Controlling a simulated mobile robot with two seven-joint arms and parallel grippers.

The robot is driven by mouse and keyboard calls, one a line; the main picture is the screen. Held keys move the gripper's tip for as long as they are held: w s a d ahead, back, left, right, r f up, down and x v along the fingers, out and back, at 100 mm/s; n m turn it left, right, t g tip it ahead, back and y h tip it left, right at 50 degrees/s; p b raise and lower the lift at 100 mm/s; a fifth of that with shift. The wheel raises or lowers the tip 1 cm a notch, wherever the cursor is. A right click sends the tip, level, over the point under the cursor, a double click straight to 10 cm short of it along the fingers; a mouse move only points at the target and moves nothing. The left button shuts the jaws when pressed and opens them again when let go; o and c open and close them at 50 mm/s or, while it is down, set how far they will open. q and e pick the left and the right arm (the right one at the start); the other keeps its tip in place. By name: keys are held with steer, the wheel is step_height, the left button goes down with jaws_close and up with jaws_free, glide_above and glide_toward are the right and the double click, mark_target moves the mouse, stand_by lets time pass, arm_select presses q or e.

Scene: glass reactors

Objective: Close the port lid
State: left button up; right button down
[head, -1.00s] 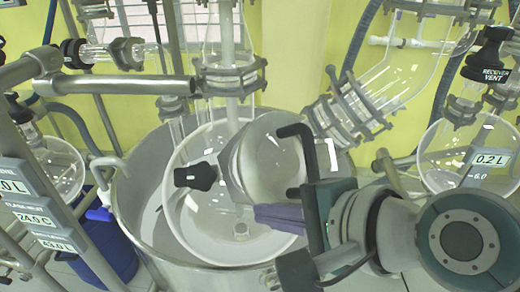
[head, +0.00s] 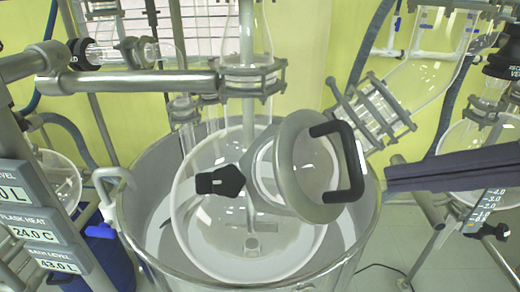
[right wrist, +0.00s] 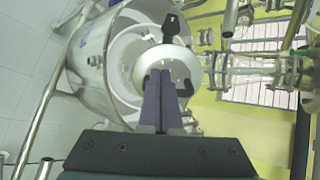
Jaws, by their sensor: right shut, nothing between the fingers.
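The port lid (head: 308,165) is a round disc with a grey rim and a black U-shaped handle (head: 352,165). It is tilted at the port (head: 262,172) on the upper right of the glass vessel (head: 200,235). I cannot tell whether it is fully seated. A black knob (head: 222,181) sits on the port's left. My right gripper (head: 390,178) is shut and empty, to the right of the handle and apart from it in the head view. In the right wrist view my right gripper (right wrist: 162,84) overlaps the lid (right wrist: 182,68) and hides part of its handle. My left gripper is not in view.
The vessel sits in a steel bath (head: 150,215). A clamped glass pipe (head: 372,112) is behind and right of the lid. A metal bar (head: 130,82) crosses the upper left. Display boxes (head: 38,227) stand at the left. Open floor shows at the lower right.

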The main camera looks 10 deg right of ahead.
steer(key=p, duration=0.2)
glide_toward(283, 190)
steer(key=x, duration=0.5)
steer(key=shift+d+f, duration=0.15)
steer(key=shift+d, duration=0.2)
steer(key=shift+x, duration=0.95)
steer(key=shift+p, duration=0.3)
steer(key=shift+w+a+h+p, duration=0.2)
steer(key=shift+a+h+p, duration=0.1)
steer(key=shift+p, duration=0.15)
steer(key=shift+w+a+f+m+t+h+p, duration=0.4)
steer(key=shift+w+a+f+m+h+p, duration=0.1)
steer(key=shift+w+a+f+h+p, duration=0.35)
steer(key=shift+h, duration=0.45)
steer(key=b+x, duration=0.2)
steer(key=x, duration=0.2)
steer(key=shift+w+a+f, duration=0.1)
steer(key=shift+a+f, duration=0.15)
steer(key=shift+f, duration=0.1)
steer(key=shift+b+x, duration=0.7)
steer(key=shift+x, duration=0.3)
steer(key=shift+d+f, duration=0.2)
steer(key=shift+d, duration=0.05)
